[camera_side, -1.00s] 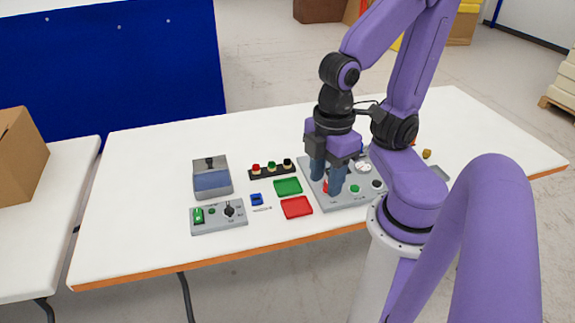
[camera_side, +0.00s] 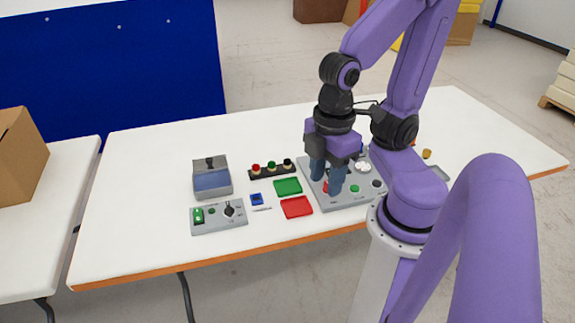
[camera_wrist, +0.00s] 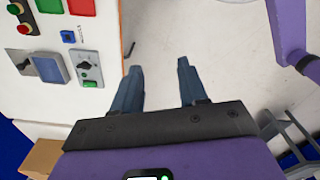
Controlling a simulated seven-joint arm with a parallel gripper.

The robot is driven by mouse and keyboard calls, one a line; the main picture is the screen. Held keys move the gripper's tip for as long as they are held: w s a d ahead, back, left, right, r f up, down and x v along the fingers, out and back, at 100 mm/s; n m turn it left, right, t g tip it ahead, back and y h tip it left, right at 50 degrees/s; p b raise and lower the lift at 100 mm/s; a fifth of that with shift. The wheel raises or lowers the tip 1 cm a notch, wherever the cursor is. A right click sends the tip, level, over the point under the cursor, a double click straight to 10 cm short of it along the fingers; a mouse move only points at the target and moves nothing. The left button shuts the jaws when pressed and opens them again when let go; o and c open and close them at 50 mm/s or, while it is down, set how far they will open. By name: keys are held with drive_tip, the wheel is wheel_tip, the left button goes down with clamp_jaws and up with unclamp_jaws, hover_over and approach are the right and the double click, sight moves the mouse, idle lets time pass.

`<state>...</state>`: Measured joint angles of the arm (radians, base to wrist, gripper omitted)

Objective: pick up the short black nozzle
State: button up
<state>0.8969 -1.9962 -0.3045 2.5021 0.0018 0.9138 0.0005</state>
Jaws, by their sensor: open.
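A low black rack (camera_side: 264,173) on the white table holds three small round-topped pieces. The black one at its right end, which looks like the short black nozzle (camera_side: 287,162), stands upright. My gripper (camera_side: 327,182) is to the right of the rack, pointing down over the grey panel at the table's right part. In the wrist view my gripper (camera_wrist: 160,66) has its two fingers apart with nothing between them. That view shows the red-topped piece (camera_wrist: 23,29) and the green-topped piece (camera_wrist: 14,8) at the upper left; the black nozzle is not seen there.
A green tray (camera_side: 287,186) and a red tray (camera_side: 296,207) lie between the rack and the table's front edge. A grey device (camera_side: 212,180), a switch box (camera_side: 218,217) and a small blue block (camera_side: 256,199) are to the left. A grey panel (camera_side: 350,201) lies below my gripper.

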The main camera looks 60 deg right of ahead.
sight(288, 163)
drive_tip(key=w+d+f+n+t+h, duration=0.35)
drive_tip(key=w+d+f+h, duration=0.65)
drive_tip(key=w+d+h, duration=0.4)
drive_tip(key=w+d+f+n+t+y, duration=0.2)
drive_tip(key=w+d+f+n+t, duration=0.1)
drive_tip(key=f+n, duration=0.65)
drive_tip(key=shift+m, duration=0.8)
drive_tip(key=x, duration=0.6)
drive_tip(key=f+x, duration=0.1)
drive_tip(key=x, duration=1)
drive_tip(key=shift+w+f, duration=0.1)
drive_tip(key=shift+f, duration=0.3)
drive_tip(key=shift+c, duration=0.4)
clamp_jaws()
